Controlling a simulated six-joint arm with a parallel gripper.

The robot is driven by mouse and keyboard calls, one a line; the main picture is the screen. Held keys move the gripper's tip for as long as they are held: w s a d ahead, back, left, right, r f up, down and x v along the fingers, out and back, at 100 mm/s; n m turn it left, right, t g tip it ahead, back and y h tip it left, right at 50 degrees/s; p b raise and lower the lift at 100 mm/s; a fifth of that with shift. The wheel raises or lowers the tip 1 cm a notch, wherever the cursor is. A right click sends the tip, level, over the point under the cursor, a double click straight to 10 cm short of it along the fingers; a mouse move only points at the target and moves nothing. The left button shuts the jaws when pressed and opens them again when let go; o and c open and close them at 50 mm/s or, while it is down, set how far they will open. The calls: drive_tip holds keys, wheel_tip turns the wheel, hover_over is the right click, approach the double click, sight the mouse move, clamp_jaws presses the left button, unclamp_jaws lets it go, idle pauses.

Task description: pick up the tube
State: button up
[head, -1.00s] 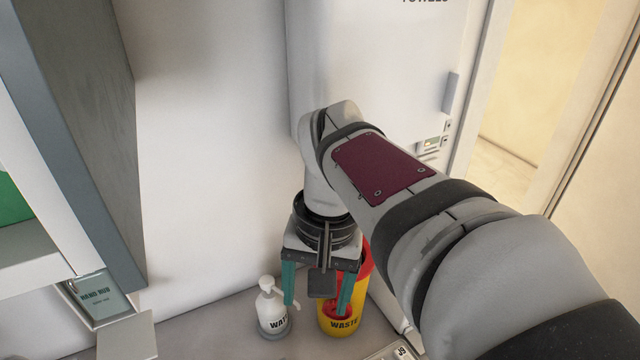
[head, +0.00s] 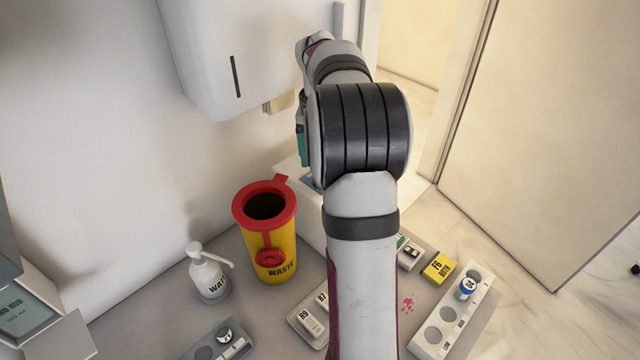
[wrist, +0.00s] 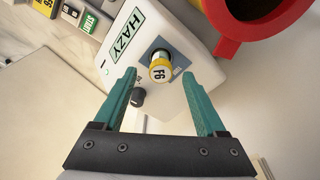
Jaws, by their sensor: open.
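A tube (wrist: 160,70) with a yellow F6 end and a pale, clear body shows in the wrist view. It stands out from a blue-grey patch on a white device (wrist: 200,55) marked HAZY. My gripper (wrist: 158,78) is open, with one teal finger on each side of the tube in the picture. Gaps show between the tube and both fingers; how far the fingertips are from it in depth I cannot tell. In the head view my arm hides the tube and most of my gripper; one teal finger shows at the arm's left edge.
A yellow waste bin (head: 283,245) with a red rim stands left of my arm, beside a pump bottle (head: 208,272). A white rack (head: 432,345) holding a blue-topped tube (head: 466,288) and a yellow F6 card (head: 438,267) lie to the right. A wall dispenser (head: 220,55) hangs behind.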

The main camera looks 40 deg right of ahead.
wheel_tip(320, 180, down, 3)
drive_tip(key=shift+w+d+f, duration=0.1)
drive_tip(key=shift+d+f, duration=0.05)
clamp_jaws()
idle(0.4)
